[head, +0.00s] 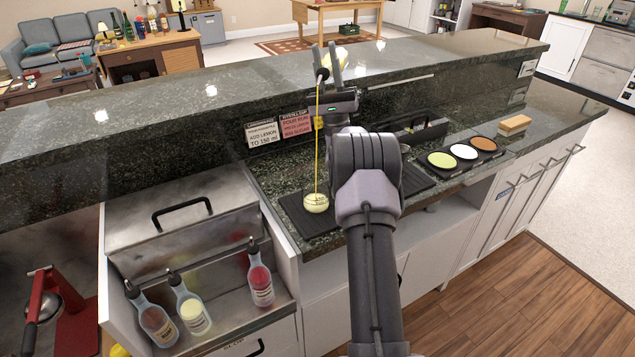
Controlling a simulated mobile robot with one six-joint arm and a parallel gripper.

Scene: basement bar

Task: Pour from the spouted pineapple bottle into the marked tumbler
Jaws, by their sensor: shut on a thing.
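My gripper (326,52) is above the bar counter, shut on the spouted pineapple bottle (342,57). The bottle is tipped, with its dark spout (322,74) lower left; its label and part of its body are hidden by the fingers. A thin yellow stream falls from the spout into the tumbler (316,203). The tumbler stands upright on a dark mat (294,205) and holds pale yellow liquid. Marks show on its side but are too small to read. The gripper is well above the tumbler and apart from it.
Several bottles stand in the steel rail (276,308) at lower left, including a red one (260,275). A rimming tray (440,178) and a sponge (514,125) are to the right. The raised counter (220,85) runs behind. Two signs (262,134) hang on its front.

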